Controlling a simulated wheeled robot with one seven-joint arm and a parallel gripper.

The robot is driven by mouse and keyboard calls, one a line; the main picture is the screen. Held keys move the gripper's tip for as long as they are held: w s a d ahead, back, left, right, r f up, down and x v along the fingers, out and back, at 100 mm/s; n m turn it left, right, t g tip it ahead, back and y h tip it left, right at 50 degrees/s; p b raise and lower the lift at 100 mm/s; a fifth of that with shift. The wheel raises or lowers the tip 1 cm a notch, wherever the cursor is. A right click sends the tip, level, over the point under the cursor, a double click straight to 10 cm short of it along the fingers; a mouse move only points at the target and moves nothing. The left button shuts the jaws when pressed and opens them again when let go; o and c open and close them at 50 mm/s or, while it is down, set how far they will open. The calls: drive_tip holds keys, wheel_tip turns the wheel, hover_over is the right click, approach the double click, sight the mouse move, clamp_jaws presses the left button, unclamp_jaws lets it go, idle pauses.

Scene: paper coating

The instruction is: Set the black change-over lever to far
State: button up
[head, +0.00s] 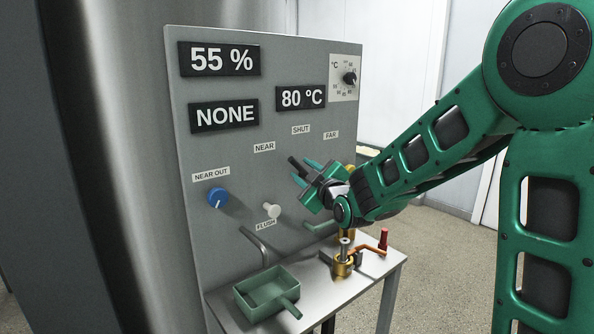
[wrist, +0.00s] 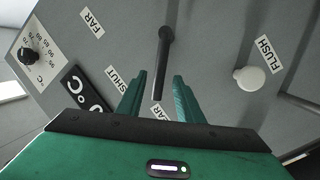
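The black change-over lever (wrist: 162,65) is on the grey panel. In the wrist view its free end points at the NEAR label (wrist: 163,113), which is partly hidden by my gripper. In the head view the lever's tip (head: 297,164) shows beside my fingers, pointing up and left toward the NEAR label (head: 264,147); its pivot is hidden. The FAR label (head: 331,135) and SHUT label (head: 301,129) sit farther right. My gripper (wrist: 158,80) is open, with one finger on each side of the lever's free end and visible gaps on both sides.
A white FLUSH knob (head: 271,211) and a blue NEAR OUT knob (head: 218,197) are on the panel. A temperature dial (head: 349,78) is at upper right. Below, a green tray (head: 262,309) and brass fitting (head: 343,265) stand on a small table (head: 385,268). Displays read 55 %, NONE and 80 °C.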

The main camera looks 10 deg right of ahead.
sight(299, 168)
drive_tip(key=shift+w+a, duration=0.15)
drive_tip(key=shift+w, duration=0.85)
drive_tip(key=shift+w+a, duration=0.1)
drive_tip(key=shift+w, duration=0.9)
clamp_jaws()
